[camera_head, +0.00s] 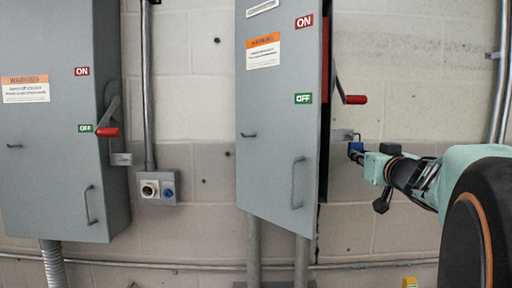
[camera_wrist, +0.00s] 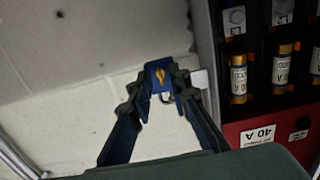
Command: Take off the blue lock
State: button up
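The blue lock (camera_head: 355,149) is at the right side of the middle grey cabinet, just below a small grey bracket (camera_head: 341,135). My gripper (camera_head: 359,152) reaches in from the right and meets the lock. In the wrist view the blue lock (camera_wrist: 160,73), with a yellow-orange mark on its face, sits between my fingertips (camera_wrist: 160,82), which close on it from both sides. A small metal loop shows by the lock, beside a pale tab (camera_wrist: 200,79). I cannot tell whether the shackle still passes through the bracket.
The middle cabinet (camera_head: 270,165) has its door ajar and a red-tipped lever (camera_head: 355,99) at its right side. Fuses (camera_wrist: 238,80) and a red panel (camera_wrist: 262,132) show inside. A second cabinet (camera_head: 60,150) and an outlet box (camera_head: 157,188) are at left. Bare wall lies behind the lock.

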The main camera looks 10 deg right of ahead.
grip_shut()
jog(key=shift+w+r+m+p, duration=0.1)
jog(key=shift+m+p, duration=0.2)
jog(key=shift+p, duration=0.35)
jog(key=m+p, duration=0.6)
jog(key=p, duration=0.1)
dwell(0.4)
jog(key=shift+c, duration=1.6)
grip_release()
